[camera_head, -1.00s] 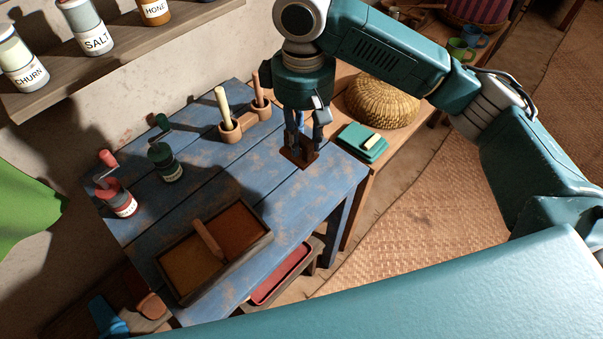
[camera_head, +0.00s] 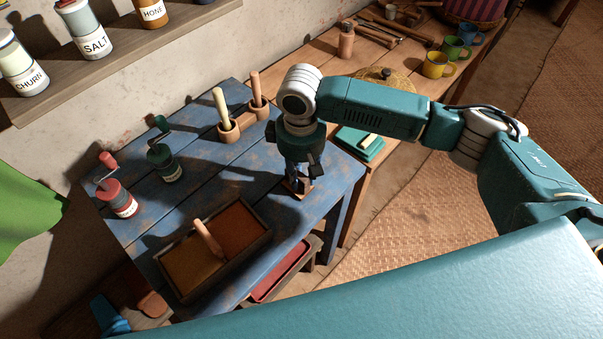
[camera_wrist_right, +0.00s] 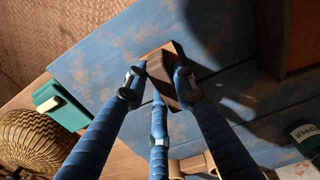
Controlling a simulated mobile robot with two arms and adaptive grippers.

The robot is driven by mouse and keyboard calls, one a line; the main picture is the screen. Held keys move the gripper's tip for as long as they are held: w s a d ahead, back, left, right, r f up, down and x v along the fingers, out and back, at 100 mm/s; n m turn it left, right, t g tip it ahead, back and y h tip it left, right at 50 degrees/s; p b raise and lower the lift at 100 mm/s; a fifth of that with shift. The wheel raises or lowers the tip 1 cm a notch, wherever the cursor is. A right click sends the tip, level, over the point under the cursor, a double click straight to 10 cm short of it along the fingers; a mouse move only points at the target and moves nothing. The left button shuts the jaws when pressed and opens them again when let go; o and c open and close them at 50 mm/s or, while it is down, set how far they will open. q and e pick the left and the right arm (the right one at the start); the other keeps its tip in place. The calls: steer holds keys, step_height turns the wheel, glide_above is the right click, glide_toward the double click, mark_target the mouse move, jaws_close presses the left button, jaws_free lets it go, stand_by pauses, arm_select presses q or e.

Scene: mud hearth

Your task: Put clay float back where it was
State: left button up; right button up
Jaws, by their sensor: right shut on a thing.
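The clay float, a small brown wooden board, (camera_head: 291,189) is in my right gripper (camera_head: 301,182) at the right front part of the blue table (camera_head: 195,185). The arm hides much of it in the head view. In the right wrist view, my right gripper's blue-wrapped fingers (camera_wrist_right: 155,85) close on the float (camera_wrist_right: 160,68), which shows a dark brown face and a lighter tan edge. It is over or on the blue tabletop; I cannot tell if it touches. My left gripper is not in view.
A two-part tray (camera_head: 176,291) with a wooden-handled tool stands at the table's front. A double wooden holder (camera_head: 243,127) and two grinders, red (camera_head: 118,199) and green (camera_head: 165,163), stand farther back. A teal box (camera_head: 359,143) sits right on the wooden bench.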

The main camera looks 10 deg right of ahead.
mark_target(301, 174)
steer(key=o, duration=1)
steer(key=shift+r, duration=0.55)
step_height(301, 174, up, 11)
steer(key=shift+f+b, duration=0.1)
steer(key=shift+b, duration=0.7)
steer(key=shift+s, duration=0.1)
